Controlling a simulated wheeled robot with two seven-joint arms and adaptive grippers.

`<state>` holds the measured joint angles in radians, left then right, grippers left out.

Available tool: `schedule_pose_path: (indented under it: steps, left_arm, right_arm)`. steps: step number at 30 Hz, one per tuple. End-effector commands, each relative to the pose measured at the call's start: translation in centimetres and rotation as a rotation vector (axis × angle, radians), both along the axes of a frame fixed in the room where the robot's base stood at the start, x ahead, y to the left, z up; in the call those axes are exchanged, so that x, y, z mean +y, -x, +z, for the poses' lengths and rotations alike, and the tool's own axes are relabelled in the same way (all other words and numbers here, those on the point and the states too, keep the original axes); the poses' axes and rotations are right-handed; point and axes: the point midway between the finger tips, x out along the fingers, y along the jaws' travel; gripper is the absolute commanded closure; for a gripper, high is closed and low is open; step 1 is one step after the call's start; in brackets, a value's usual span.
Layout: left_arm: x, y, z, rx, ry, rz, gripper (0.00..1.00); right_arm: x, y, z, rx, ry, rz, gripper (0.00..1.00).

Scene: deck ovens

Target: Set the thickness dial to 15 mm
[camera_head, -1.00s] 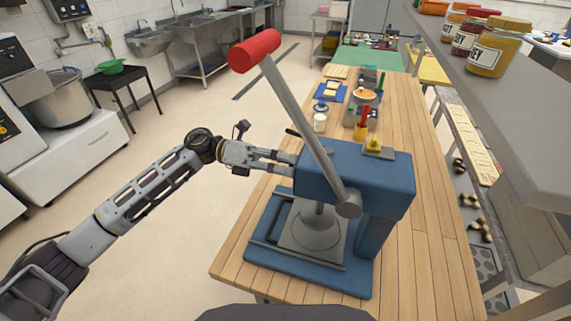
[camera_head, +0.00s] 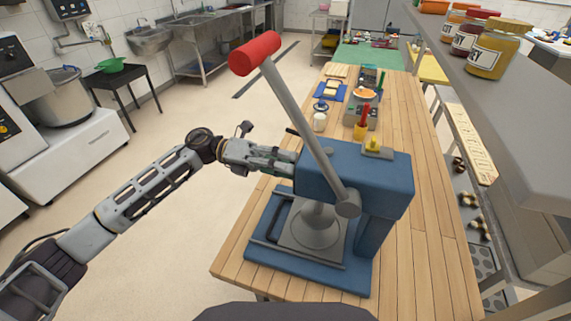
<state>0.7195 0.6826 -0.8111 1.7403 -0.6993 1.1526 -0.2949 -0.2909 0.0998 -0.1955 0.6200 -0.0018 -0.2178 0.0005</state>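The blue press (camera_head: 385,170) stands on the wooden table, with a long grey lever ending in a red handle (camera_head: 254,52) raised to the upper left. A round grey press plate (camera_head: 312,232) sits over its base. No thickness dial or scale can be made out; the press's left face is turned away from view. My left gripper (camera_head: 292,162) reaches in from the left, fingertips at the upper left side of the press head. Its fingers overlap in view, so their gap and whatever is between them are hidden. My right gripper is not in view.
A shelf with several jars (camera_head: 499,48) overhangs the right.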

Motion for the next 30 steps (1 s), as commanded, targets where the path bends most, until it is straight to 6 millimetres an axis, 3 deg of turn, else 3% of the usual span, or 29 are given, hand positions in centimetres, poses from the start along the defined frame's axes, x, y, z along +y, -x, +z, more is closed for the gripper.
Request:
schedule_pose_path:
  steps: [4, 17, 23, 30]
  left_arm:
    - [0.0, 0.0, 0.0, 0.000, 0.000, 0.000, 0.44]
    - [0.3, -0.1, 0.0, 0.000, -0.001, 0.000, 0.44]
    - [1.6, -0.6, -0.1, -0.001, -0.002, 0.001, 0.44]
    - [4.7, -1.6, 0.0, -0.001, -0.002, 0.002, 0.44]
  right_arm:
    - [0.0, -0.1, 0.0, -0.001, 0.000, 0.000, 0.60]
    - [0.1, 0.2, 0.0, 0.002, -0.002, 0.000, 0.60]
    - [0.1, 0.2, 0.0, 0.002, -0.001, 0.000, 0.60]
    - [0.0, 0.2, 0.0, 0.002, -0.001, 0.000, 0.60]
